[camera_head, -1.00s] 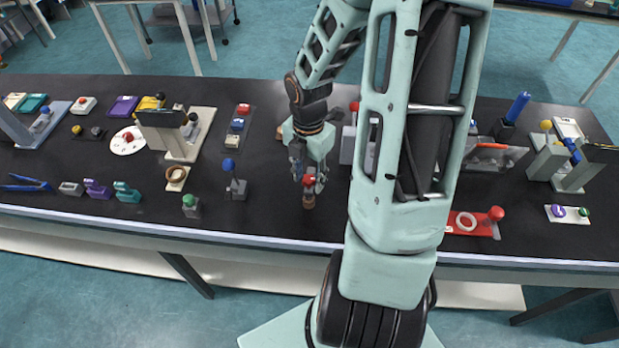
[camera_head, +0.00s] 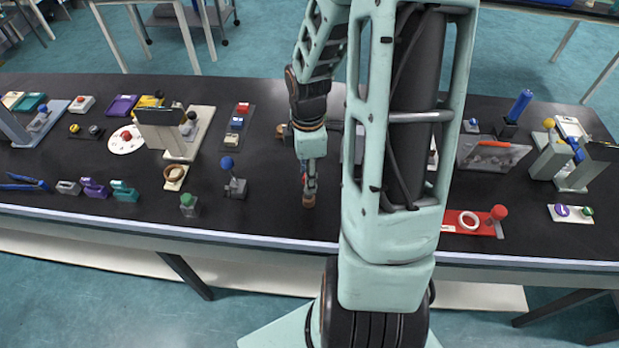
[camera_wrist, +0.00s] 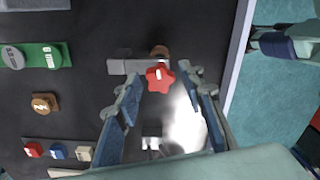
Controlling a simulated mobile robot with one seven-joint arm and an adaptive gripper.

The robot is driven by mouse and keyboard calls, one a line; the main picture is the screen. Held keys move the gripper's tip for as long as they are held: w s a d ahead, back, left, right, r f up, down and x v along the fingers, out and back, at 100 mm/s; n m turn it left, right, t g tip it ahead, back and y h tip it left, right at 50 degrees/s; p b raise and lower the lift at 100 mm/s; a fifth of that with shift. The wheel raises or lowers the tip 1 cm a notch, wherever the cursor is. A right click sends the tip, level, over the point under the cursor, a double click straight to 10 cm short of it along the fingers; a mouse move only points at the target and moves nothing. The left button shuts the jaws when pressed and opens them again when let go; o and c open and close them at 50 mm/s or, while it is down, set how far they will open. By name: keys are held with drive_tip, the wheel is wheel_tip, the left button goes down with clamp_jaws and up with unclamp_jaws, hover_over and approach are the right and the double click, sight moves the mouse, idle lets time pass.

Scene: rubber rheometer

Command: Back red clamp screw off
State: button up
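The red clamp screw has a star-shaped red knob (camera_wrist: 160,76), seen from above in the wrist view. It sits over a grey clamp body (camera_wrist: 124,66) with a brown round part (camera_wrist: 159,50) beside it. My gripper (camera_wrist: 163,80) is open, with one finger on each side of the knob and a small gap showing at each side. In the head view my gripper (camera_head: 309,188) points down over this clamp and hides most of the red knob. Only the brown part (camera_head: 308,202) shows clearly below the fingers.
A blue-knobbed clamp (camera_head: 231,172) and a green-knobbed one (camera_head: 189,204) stand to the left. A red plate (camera_head: 465,224) with a red knob lies to the right. The table's front edge (camera_head: 280,240) is close.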

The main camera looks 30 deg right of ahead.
drive_tip(key=m+b, duration=0.1)
drive_tip(key=m, duration=0.2)
drive_tip(key=shift+f+m, duration=0.1)
drive_tip(key=shift+m, duration=0.3)
drive_tip(key=m+b, duration=0.1)
drive_tip(key=m, duration=0.4)
drive_tip(key=shift+b, duration=0.3)
drive_tip(key=shift+c, duration=0.3)
clamp_jaws()
drive_tip(key=n+p, duration=0.1)
drive_tip(key=n, duration=0.1)
drive_tip(key=shift+r+n, duration=0.2)
drive_tip(key=shift+n, duration=0.2)
drive_tip(key=shift+f+n, duration=0.1)
drive_tip(key=shift+n, duration=0.6)
drive_tip(key=shift+p, duration=0.35)
